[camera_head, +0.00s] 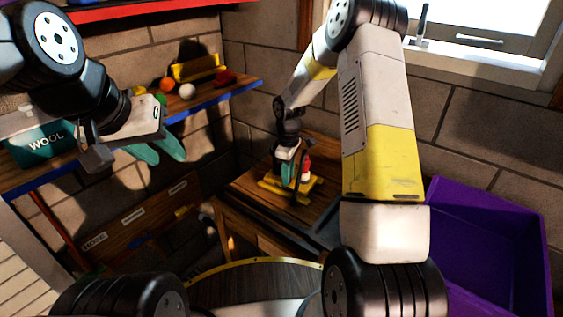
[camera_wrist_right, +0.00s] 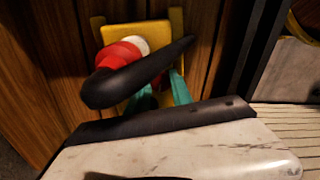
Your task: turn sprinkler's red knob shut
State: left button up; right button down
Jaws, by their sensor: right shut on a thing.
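The sprinkler stands on a yellow base (camera_head: 312,186) on a wooden cabinet top by the corner. It has a red head (camera_wrist_right: 118,56) with a white cap and a black arm (camera_wrist_right: 150,70) lying across it in the right wrist view. My right gripper (camera_head: 290,172) is down at the sprinkler. In the right wrist view its teal fingers (camera_wrist_right: 160,93) are partly hidden under the black arm, with a bit of red between them. They are shut on this red part, apparently the knob, mostly hidden. My left gripper (camera_head: 168,156) is open and empty, away to the left.
A purple bin (camera_head: 490,240) stands at the right below the window. A blue-edged shelf (camera_head: 225,93) on the left wall holds small coloured things and a teal WOOL box (camera_head: 40,142). A round wooden surface (camera_head: 255,285) is close in front of me.

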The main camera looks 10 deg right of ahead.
jog(key=c, duration=1.4)
grip_release()
jog(key=shift+r, duration=0.1)
notch_tip(320, 180, up, 8)
jog(key=shift+f, duration=0.2)
